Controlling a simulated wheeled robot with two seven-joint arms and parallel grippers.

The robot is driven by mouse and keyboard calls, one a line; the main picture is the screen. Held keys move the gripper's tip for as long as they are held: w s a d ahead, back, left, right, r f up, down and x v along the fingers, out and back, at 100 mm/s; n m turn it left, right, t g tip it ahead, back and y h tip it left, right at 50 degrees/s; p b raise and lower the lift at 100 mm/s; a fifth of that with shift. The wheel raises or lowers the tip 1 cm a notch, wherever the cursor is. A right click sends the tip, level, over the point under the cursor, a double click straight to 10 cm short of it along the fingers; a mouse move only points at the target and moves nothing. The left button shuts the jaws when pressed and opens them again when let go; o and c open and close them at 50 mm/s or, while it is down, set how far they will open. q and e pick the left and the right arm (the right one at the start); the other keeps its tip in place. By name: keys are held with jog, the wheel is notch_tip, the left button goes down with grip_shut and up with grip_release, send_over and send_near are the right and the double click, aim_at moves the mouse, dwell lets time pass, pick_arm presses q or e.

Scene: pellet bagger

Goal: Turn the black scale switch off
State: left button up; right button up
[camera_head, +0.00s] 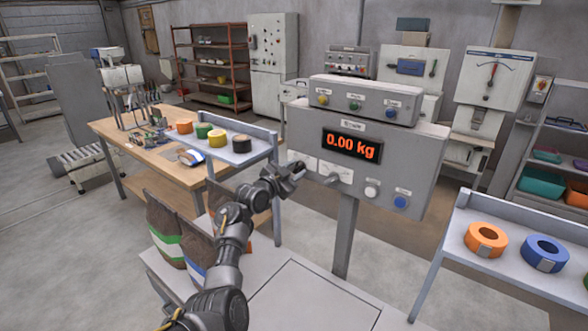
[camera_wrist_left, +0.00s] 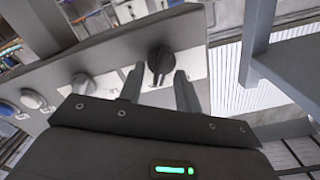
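The black scale switch (camera_wrist_left: 160,62) is a rotary knob on a light plate at the end of the scale panel in the left wrist view. My left gripper (camera_wrist_left: 159,76) is open, with one finger on each side of the knob. I cannot tell whether the fingers touch it. In the head view my left gripper (camera_head: 297,169) is at the lower left of the scale box (camera_head: 305,130) and hides the switch. The display (camera_head: 352,145) is lit and reads 0.00 kg. My right gripper is not in view.
Beside the switch are a grey knob (camera_head: 332,179), a white button (camera_head: 371,192) and a blue button (camera_head: 400,201). Filled bags (camera_head: 166,235) stand below my left arm. A shelf with tape rolls (camera_head: 486,239) is at right, and a wooden workbench (camera_head: 150,150) at left.

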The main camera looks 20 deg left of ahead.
pick_arm(q)
grip_shut()
jog(key=shift+n, duration=0.3)
jog(key=shift+r+n, duration=0.1)
jog(key=shift+n, duration=0.4)
jog(key=shift+w+a+n+p, duration=0.15)
jog(key=shift+n+p, duration=0.75)
jog(key=shift+n, duration=1.65)
jog(key=shift+a+n+p, duration=0.2)
jog(key=shift+n+p, duration=0.7)
jog(key=shift+n, duration=1.65)
